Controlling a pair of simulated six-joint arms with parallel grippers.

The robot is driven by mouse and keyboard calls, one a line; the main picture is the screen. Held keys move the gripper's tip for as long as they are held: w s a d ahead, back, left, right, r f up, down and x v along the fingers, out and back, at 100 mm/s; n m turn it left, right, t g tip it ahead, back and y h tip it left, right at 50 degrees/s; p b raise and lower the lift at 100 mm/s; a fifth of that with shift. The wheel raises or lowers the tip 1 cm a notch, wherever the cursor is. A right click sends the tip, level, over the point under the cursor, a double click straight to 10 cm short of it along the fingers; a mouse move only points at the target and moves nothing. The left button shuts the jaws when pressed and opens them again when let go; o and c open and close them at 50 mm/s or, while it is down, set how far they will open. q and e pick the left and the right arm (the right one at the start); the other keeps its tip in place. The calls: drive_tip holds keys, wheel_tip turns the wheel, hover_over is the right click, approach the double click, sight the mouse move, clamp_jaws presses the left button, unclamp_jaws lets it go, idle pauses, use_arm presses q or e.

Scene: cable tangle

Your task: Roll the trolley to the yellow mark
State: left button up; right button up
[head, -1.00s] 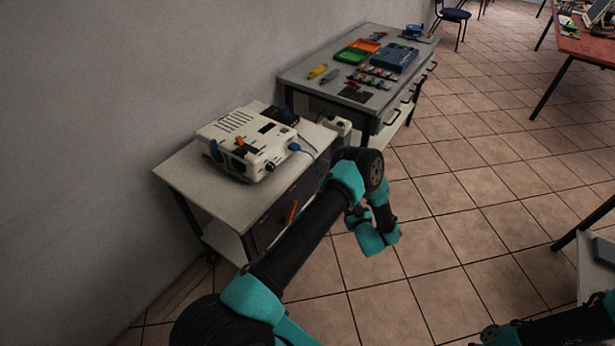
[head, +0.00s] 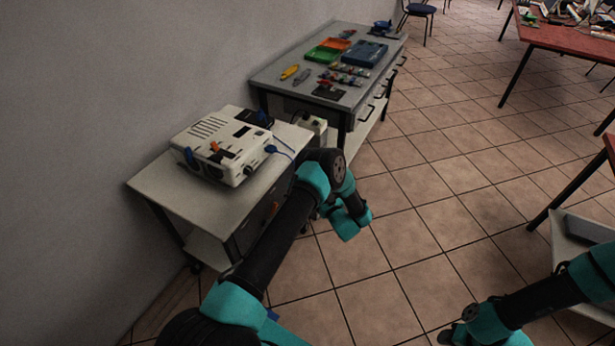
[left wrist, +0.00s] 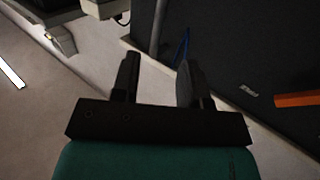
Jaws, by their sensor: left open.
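The trolley (head: 150,184) stands against the wall in the head view, with a pale top, a lower shelf and a dark side panel. A white device (head: 222,145) with a blue cable (head: 280,148) rests on it. My left arm covers part of its near side. In the left wrist view my left gripper (left wrist: 160,80) is open and empty, near a dark panel (left wrist: 235,50) with an orange bar (left wrist: 297,99). Its fingers are not discernible in the head view. My right arm shows at the lower right, its gripper out of sight. I see no clear yellow mark.
A grey workbench (head: 285,75) with trays and tools stands just beyond the trolley. A red-topped table (head: 570,42) is at the upper right. A low shelf unit (head: 570,245) stands at the right. The tiled floor (head: 420,200) between them is clear.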

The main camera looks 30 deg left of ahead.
use_arm(q)
drive_tip(key=x, duration=1.2)
drive_tip(key=shift+a, duration=0.15)
drive_tip(key=shift+c, duration=0.4)
clamp_jaws()
